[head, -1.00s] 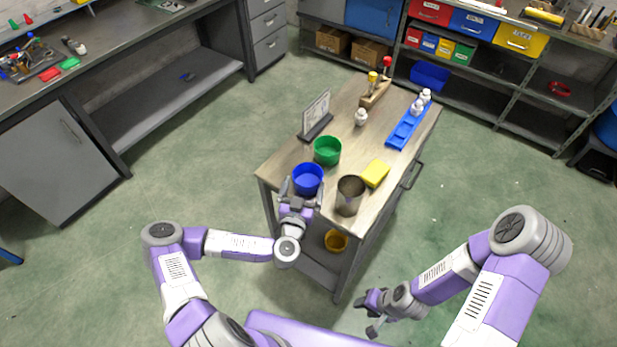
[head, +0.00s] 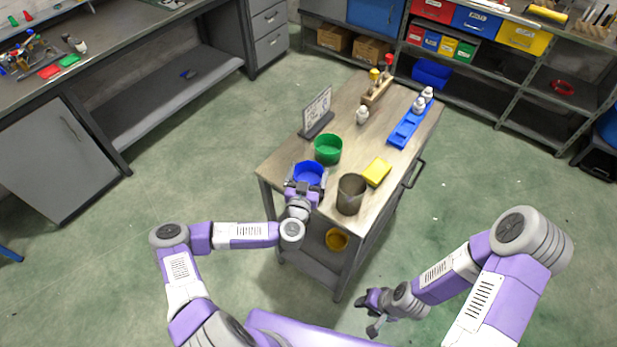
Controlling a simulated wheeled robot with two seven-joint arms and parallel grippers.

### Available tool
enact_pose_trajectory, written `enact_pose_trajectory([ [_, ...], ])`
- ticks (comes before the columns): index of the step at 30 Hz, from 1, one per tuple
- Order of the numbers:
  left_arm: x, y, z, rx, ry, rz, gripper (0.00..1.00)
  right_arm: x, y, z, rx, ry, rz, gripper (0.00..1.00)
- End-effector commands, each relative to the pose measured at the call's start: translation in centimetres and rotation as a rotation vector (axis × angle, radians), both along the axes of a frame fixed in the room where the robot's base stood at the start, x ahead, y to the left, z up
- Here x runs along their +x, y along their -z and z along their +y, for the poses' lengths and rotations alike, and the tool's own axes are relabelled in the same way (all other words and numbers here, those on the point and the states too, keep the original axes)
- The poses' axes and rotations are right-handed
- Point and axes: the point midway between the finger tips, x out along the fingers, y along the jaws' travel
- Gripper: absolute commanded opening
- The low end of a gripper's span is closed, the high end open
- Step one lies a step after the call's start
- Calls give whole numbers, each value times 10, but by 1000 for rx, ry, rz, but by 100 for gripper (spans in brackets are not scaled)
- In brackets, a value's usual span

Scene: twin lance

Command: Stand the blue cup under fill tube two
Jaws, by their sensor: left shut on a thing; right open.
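The blue cup (head: 309,172) is upright at the near left part of the wooden-topped cart (head: 288,160). My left gripper (head: 306,186) is shut on it from the near side, and the gripper hides its lower near part. I cannot tell whether the cup's base touches the top. My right gripper (head: 373,312) is open and empty, low over the floor in front of the cart. I cannot make out any tube marked two. A wooden stand (head: 377,94) with yellow-topped and red-topped pieces is at the cart's far end.
A green cup (head: 328,149) stands close behind the blue one. A dark metal cup (head: 350,194) and a yellow block (head: 377,172) are to its right. A sign (head: 318,110), a white bottle (head: 362,116) and a blue tray (head: 408,132) with white bottles stand farther back.

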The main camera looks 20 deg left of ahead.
Motion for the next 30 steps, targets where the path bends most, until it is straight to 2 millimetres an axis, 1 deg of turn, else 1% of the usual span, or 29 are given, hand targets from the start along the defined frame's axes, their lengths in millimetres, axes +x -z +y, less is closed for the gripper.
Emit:
enact_pose_trajectory([
  [2, 0, -2, 0, 0, 0, -1, 61, 0, -1, 0, 0, 0, 0, 43],
  [5, 0, -11, 0, 1, 2, -2, 61, 0, -4, 0, 0, 0, 0, 43],
  [12, 0, -59, 0, 5, 2, -5, 61, 0, -19, 0, 0, 0, 0, 43],
  [15, 0, -77, 0, 4, 2, -5, 61, 0, -23, 0, 0, 0, 0, 43],
  [18, 0, -90, 0, 3, 1, -4, 61, 0, -26, 0, 0, 0, 0, 43],
  [21, 0, -97, 0, 1, 0, -2, 61, 0, -28, 0, 0, 0, 0, 43],
  [25, -1, -100, -1, 1, 1, 0, 61, 0, -28, 0, 0, 0, 0, 43],
  [28, -6, -95, -4, 6, 10, 3, 61, 0, -28, 0, 0, 0, 0, 43],
  [30, -13, -88, -8, 11, 21, 5, 61, 0, -28, 0, 0, 0, 0, 43],
])
